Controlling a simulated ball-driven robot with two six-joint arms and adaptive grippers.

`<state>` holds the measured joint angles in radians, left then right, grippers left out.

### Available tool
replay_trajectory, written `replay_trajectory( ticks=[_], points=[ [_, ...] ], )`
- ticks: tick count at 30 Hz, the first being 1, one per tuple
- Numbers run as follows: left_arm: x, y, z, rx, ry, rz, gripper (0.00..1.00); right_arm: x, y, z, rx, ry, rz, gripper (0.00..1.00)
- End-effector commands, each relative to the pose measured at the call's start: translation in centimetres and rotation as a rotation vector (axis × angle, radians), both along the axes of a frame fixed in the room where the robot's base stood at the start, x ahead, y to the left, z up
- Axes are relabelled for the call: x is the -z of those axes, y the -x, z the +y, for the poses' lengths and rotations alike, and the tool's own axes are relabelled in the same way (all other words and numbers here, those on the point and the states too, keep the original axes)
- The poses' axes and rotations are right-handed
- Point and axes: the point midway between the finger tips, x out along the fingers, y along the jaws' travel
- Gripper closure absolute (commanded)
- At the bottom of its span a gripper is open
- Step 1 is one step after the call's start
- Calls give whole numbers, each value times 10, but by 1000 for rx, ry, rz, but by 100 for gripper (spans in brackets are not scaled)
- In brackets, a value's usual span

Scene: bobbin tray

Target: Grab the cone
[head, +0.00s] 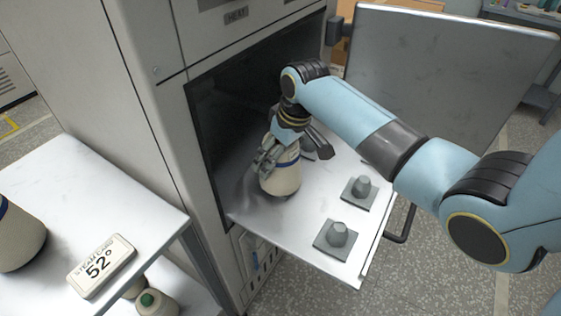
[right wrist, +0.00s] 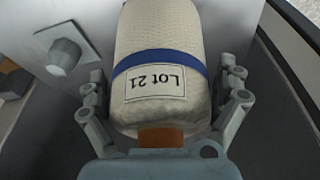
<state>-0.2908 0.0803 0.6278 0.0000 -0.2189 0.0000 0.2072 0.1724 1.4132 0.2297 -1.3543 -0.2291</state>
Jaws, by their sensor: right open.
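The cone (head: 281,178) is a cream yarn cone with a blue band, standing on the pulled-out metal tray (head: 285,236) at the oven mouth. In the right wrist view the cone (right wrist: 160,45) shows a "Lot 21" label and a brown core end near my palm. My right gripper (head: 272,152) is over the cone. In the right wrist view its fingers (right wrist: 165,88) are spread on both sides of the cone, with small gaps visible. My left gripper is out of view.
Two grey pegs on square bases, one nearer (head: 337,235) and one farther (head: 362,188), stand empty on the tray. The open door (head: 450,90) stands behind my right arm. A side table (head: 80,190) at left holds a "52°" sign (head: 101,266) and another cone (head: 18,240).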

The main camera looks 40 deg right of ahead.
Motion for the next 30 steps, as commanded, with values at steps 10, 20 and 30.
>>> replay_trajectory(
  ticks=[10, 20, 30],
  points=[
    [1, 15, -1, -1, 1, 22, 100, -1, 0, 0, 0, 0, 0, 30],
    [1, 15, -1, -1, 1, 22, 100, -1, 0, 0, 0, 0, -2, 61],
    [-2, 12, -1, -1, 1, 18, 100, -29, -2, -1, 1, 1, -6, 61]
  ],
)
